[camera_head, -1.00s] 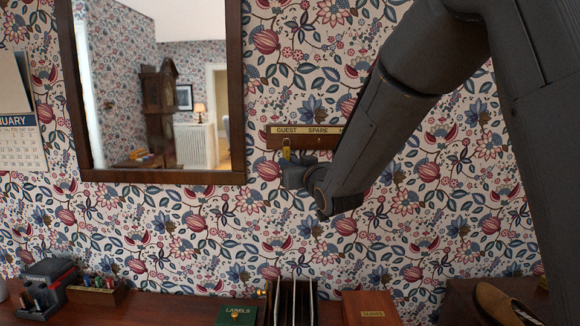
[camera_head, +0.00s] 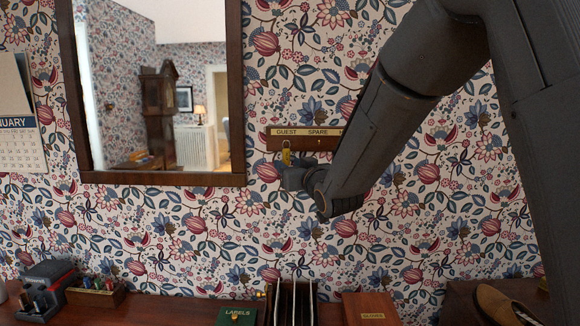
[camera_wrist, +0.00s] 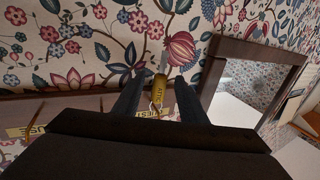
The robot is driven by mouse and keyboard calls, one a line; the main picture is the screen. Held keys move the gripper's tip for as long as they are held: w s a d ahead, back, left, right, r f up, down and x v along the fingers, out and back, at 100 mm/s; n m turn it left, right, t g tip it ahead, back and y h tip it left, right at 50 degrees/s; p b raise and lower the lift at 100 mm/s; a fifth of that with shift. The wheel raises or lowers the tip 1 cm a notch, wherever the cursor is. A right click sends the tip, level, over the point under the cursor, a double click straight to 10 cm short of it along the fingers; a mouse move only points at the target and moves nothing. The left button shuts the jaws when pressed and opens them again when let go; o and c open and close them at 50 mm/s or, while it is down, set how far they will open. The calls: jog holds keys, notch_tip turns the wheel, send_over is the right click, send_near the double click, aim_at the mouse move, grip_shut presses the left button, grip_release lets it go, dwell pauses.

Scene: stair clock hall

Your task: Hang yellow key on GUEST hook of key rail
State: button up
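The yellow key (camera_head: 286,157) hangs down just below the GUEST label at the left end of the key rail (camera_head: 305,143). In the wrist view the key's yellow tag (camera_wrist: 158,88) reads ATTIC, and its top is close to the GUEST label of the rail (camera_wrist: 95,104), seen upside down. My gripper (camera_wrist: 158,90) has a finger on each side of the tag, with visible gaps, so it looks open around the key. In the head view my gripper (camera_head: 292,178) is just below the rail. The GUEST hook and the key's contact with it are hidden.
A framed mirror (camera_head: 160,178) hangs left of the rail, near my gripper. My arm covers the rail's right part.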

jog(key=shift+s+d, duration=0.1)
jog(key=b+v, duration=0.3)
jog(key=v, duration=0.4)
jog(key=s+d+f+m+g+h+b, duration=0.1)
jog(key=s+d+f+m+g+h, duration=0.2)
jog(key=d+f, duration=0.55)
jog(key=s+d+f+g+h, duration=0.3)
jog(key=s+d+f+g, duration=0.15)
jog(key=f, duration=0.75)
jog(key=s+d+f+g, duration=0.2)
jog(key=s+f, duration=0.1)
jog(key=s, duration=0.3)
jog(key=s+d+f+m+g+h+b, duration=0.1)
jog(key=s+d+f+g, duration=0.1)
jog(key=s, duration=0.5)
jog(key=s+d+f+g, duration=0.2)
jog(key=s+f+g, duration=0.1)
jog(key=s+f, duration=0.3)
jog(key=shift+s+d+m, duration=0.3)
jog(key=shift+s+m, duration=0.1)
jog(key=shift+s, duration=0.05)
jog(key=shift+f+g, duration=0.1)
jog(key=shift+g, duration=0.15)
